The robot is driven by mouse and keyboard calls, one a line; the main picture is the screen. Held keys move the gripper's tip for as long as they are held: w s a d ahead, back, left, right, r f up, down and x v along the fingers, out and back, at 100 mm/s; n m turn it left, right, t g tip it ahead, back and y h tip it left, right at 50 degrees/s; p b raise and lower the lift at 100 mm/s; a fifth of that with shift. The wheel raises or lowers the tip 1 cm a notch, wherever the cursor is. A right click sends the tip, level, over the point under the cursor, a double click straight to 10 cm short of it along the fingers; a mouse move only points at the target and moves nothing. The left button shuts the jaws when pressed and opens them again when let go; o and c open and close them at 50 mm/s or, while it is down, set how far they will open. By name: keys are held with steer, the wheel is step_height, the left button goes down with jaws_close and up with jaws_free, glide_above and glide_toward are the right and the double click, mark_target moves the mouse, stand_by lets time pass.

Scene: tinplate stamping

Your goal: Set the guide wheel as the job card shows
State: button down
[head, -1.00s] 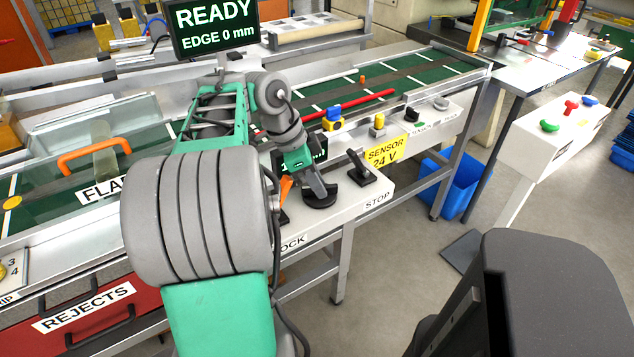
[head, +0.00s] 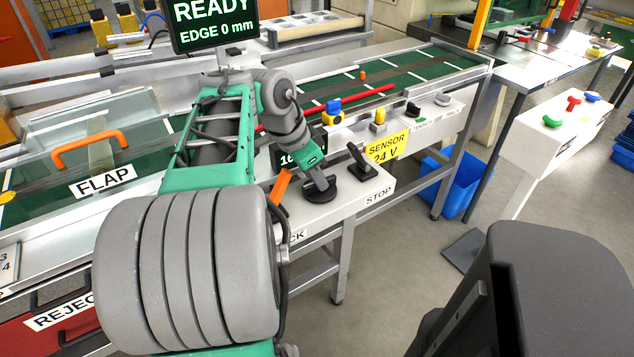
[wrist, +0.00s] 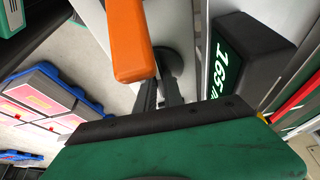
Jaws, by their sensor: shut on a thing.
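The guide wheel (head: 322,196) is a black round knob on the white ledge of the line, left of the STOP lever. My gripper (head: 317,184) comes down on it from above and is shut on it. In the wrist view my two dark fingers (wrist: 161,92) reach to the dark round knob (wrist: 174,58), partly hidden behind them and an orange lever. A dark readout box (head: 288,160) beside the wheel is partly covered by my arm; in the wrist view its readout (wrist: 228,68) starts with 165. I cannot make out a job card.
The orange lever (head: 281,186) stands close left of the wheel, by a label ending in CK. The black STOP lever (head: 360,160) stands close right. A display (head: 212,22) reads READY, EDGE 0 mm. A blue bin (head: 455,185) is under the line.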

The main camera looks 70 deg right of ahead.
mark_target(306, 187)
steer(key=shift+n, duration=0.3)
steer(key=c, duration=1.5)
jaws_free()
steer(key=shift+o, duration=0.2)
steer(key=p+v, duration=0.3)
steer(key=v, duration=0.4)
steer(key=shift+a+r, duration=0.15)
steer(key=shift+r, duration=0.25)
